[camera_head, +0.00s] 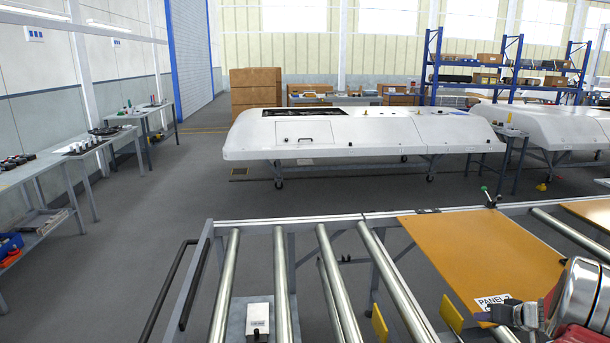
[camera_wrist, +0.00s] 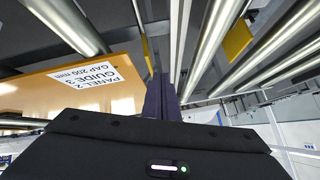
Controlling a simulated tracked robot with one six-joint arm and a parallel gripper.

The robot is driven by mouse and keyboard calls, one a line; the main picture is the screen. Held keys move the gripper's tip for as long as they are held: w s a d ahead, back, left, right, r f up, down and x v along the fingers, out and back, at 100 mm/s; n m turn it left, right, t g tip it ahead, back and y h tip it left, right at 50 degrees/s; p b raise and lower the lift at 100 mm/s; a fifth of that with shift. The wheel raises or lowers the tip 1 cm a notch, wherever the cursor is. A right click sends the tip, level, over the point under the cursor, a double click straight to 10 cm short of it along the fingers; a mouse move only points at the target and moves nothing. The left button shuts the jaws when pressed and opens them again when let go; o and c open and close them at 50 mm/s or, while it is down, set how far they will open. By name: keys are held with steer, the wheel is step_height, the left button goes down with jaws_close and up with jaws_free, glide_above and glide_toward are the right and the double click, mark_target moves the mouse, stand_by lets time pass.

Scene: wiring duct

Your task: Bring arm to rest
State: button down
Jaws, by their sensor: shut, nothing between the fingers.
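My arm reaches in at the lower right of the head view, with a shiny rounded link at the picture's edge. My gripper (camera_head: 490,316) is over the orange panel's near edge, by the label that begins "PANEL". In the wrist view its dark fingers (camera_wrist: 160,85) are together and hold nothing. The orange panel (camera_head: 480,250) lies on the roller frame. Its label (camera_wrist: 98,86) reads "PANEL 2 GUIDE 3 GAP 200 mm" in the wrist view. I cannot tell whether the fingers touch the panel.
Metal rollers (camera_head: 280,285) with open gaps lie left of the panel. Yellow plates (camera_head: 380,325) stand between rollers. A black handle rail (camera_head: 168,290) runs along the frame's left end. Open floor (camera_head: 150,225) lies beyond, before a large white shell (camera_head: 360,135) on a stand.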

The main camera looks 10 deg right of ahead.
steer(key=s+a+r+n+g, duration=0.1)
steer(key=s+a+r, duration=0.6)
steer(key=a, duration=0.9)
steer(key=s+a+r+n+g, duration=0.1)
steer(key=s+a+r, duration=0.7)
steer(key=a, duration=0.8)
steer(key=s+a+r+n+g, duration=0.1)
steer(key=s+a+r+n, duration=0.1)
steer(key=s+a+r, duration=0.5)
steer(key=s+a, duration=0.4)
steer(key=a, duration=0.5)
steer(key=shift+s+r, duration=0.2)
steer(key=shift+r, duration=0.15)
